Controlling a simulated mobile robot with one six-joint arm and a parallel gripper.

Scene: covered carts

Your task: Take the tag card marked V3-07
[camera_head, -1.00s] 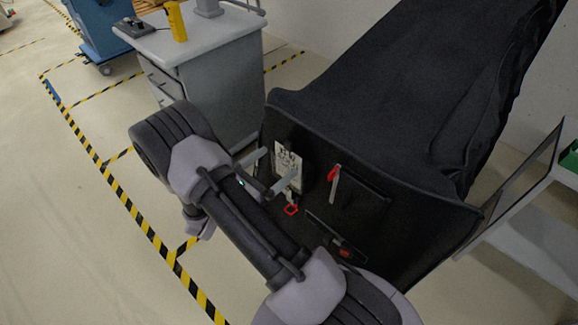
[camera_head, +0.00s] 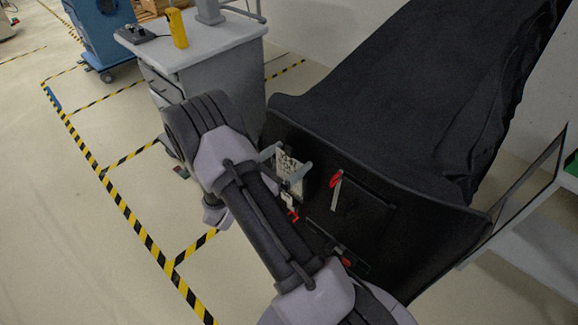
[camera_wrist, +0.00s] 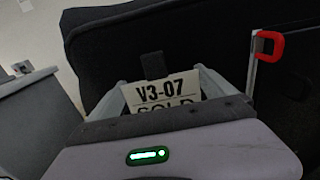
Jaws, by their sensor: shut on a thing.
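The tag card (camera_wrist: 163,93) is white with black print reading "V3-07" in the wrist view, with "SOLD" partly visible below it. In the head view the card (camera_head: 288,167) stands out against the black front of the covered cart (camera_head: 400,214). My gripper (camera_wrist: 160,86) is shut on the card, one finger at each side of it. The lower part of the card is hidden behind my gripper body in the wrist view. A dark strip shows just above the card's top edge. I cannot tell whether the card is still fastened to the cart.
A red-topped latch (camera_head: 336,184) sits right of the card, and another red-marked part (camera_head: 345,259) is lower on the cart front. A grey cabinet (camera_head: 228,72) holding a yellow device (camera_head: 177,28) stands at the back left. The striped floor at left is clear.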

